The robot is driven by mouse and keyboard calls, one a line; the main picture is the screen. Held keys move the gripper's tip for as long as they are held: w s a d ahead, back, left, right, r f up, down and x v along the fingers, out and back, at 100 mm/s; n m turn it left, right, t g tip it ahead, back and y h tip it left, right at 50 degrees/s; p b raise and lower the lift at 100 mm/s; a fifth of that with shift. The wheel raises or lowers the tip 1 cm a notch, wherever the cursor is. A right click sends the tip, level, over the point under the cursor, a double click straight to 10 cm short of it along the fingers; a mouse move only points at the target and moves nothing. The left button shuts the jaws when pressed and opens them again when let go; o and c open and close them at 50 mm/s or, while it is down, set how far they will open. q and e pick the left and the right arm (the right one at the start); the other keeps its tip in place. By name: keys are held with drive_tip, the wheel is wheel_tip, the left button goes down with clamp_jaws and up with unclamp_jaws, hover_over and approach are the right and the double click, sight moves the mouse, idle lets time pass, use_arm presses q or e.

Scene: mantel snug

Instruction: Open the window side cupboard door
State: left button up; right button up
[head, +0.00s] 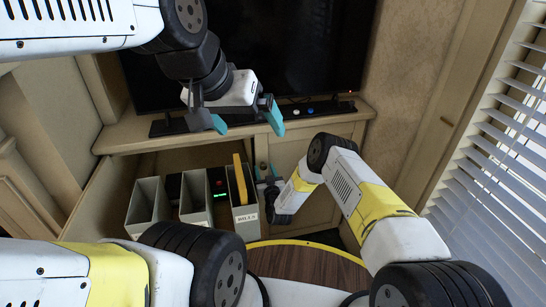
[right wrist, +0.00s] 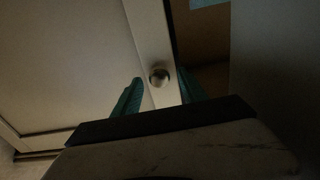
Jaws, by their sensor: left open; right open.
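The window side cupboard door (head: 318,150) is the beige panelled door under the right part of the mantel shelf, nearest the window. It looks shut or nearly so. It fills the left of the right wrist view (right wrist: 70,65). Its round metal knob (right wrist: 160,77) sits near the door's edge, beside a dark opening. My right gripper (head: 266,182) is at that edge, partly hidden by its own arm. In the right wrist view its teal fingers are apart, one on each side of the knob; contact cannot be told. My left gripper (head: 249,118) is open and empty before the shelf.
The left cupboard compartment is open, with grey file boxes (head: 194,199), a yellow folder (head: 239,178) and a small device with a green light inside. A black television (head: 300,50) stands above. A round wooden table (head: 310,262) is close in front. Window blinds (head: 500,150) are at right.

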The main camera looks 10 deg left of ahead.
clamp_jaws()
idle(1.4)
